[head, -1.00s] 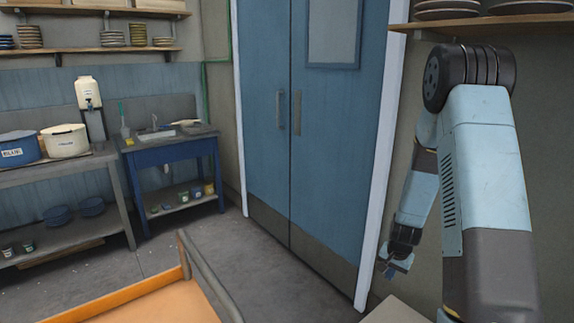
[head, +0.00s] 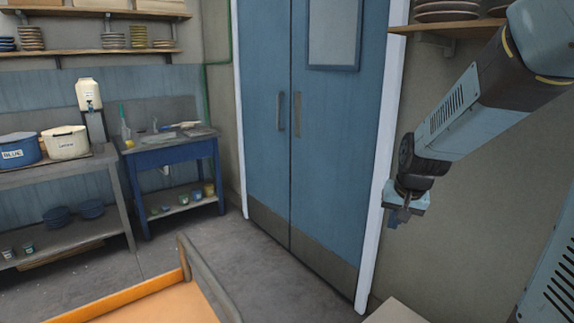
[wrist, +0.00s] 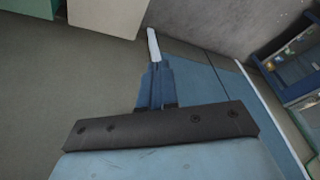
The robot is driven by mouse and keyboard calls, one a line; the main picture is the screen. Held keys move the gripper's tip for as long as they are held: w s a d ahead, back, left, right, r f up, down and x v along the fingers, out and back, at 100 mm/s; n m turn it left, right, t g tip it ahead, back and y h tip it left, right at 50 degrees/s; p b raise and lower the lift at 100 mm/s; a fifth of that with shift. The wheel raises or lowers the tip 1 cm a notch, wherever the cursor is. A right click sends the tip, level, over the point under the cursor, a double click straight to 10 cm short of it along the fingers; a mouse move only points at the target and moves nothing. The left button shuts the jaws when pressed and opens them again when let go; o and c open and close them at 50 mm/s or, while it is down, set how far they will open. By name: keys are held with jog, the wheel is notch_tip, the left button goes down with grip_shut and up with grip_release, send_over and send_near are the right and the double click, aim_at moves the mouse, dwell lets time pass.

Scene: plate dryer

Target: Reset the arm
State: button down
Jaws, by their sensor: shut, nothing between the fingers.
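My gripper (head: 399,217) hangs at the end of my arm on the right side of the head view, in front of the white door frame and the wall beside it. It points downward and is empty. In the wrist view my gripper (wrist: 155,68) shows as blue fingers lying together, shut, with nothing between them. My arm comes in from the upper right of the head view and bends down to the wrist.
Blue double doors (head: 292,130) stand behind my gripper on the left. A shelf with plates (head: 447,12) is above it. An orange surface with a grey rail (head: 150,303) is at the bottom. A blue sink table (head: 172,153) and a pot bench (head: 66,165) stand far left.

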jog(key=s+a+r+n, duration=0.1)
jog(key=s+r, duration=0.4)
jog(key=s, duration=0.4)
jog(key=s+a+r+n+t, duration=0.1)
jog(key=s+a+r+n, duration=0.1)
jog(key=s+r, duration=0.4)
jog(key=s, duration=0.3)
jog(key=shift+s+r, duration=0.15)
jog(key=shift+s, duration=0.25)
